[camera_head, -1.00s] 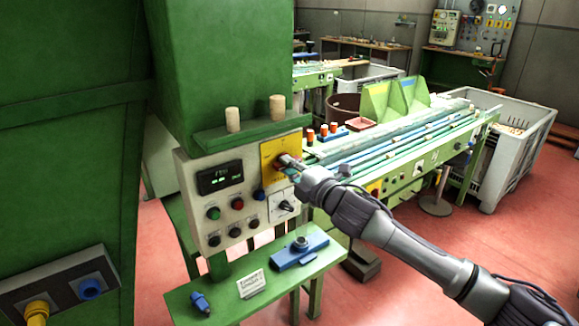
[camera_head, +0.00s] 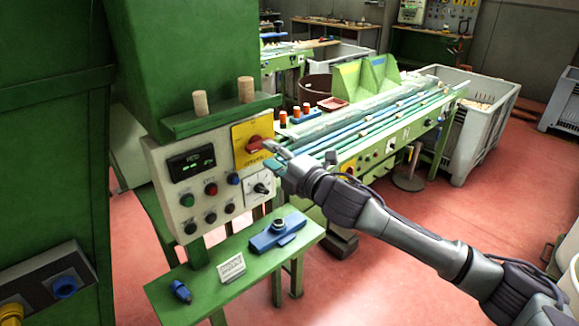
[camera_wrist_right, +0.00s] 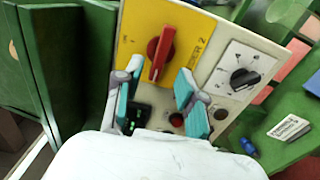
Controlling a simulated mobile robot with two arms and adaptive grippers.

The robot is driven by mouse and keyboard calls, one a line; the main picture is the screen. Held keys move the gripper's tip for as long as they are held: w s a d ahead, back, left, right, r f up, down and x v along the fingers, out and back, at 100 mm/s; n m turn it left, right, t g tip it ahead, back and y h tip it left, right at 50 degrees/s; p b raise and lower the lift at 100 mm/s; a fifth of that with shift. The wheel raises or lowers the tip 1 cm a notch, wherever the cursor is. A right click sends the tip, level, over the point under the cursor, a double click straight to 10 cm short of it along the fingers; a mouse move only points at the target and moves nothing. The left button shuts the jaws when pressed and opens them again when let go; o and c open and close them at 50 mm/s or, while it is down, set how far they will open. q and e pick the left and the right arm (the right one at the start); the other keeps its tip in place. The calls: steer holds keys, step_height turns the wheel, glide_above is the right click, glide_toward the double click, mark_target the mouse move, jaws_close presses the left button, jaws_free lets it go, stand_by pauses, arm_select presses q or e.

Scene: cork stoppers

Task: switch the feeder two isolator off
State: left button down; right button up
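The isolator's red rotary handle (camera_head: 254,144) sits on a yellow plate (camera_head: 241,131) at the upper right of the pale control panel. In the head view the handle lies close to horizontal. The handle also shows in the right wrist view (camera_wrist_right: 161,53), pointing along the picture's height, with lettering on the yellow plate too unclear to read fully. My right gripper (camera_head: 274,158) is just to the right of the handle, apart from it. In the right wrist view its teal-padded fingers (camera_wrist_right: 158,98) are spread, with nothing between them. My left gripper is out of view.
The panel also has a black selector knob (camera_head: 261,188), a dark display (camera_head: 192,163) and several buttons. Two corks stand on the green ledge (camera_head: 220,118) above. A green shelf below holds a blue device (camera_head: 278,232), a card (camera_head: 232,267) and a blue connector (camera_head: 181,291).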

steer(key=v, duration=0.7)
steer(key=shift+s+d, duration=0.25)
steer(key=shift+s, duration=0.05)
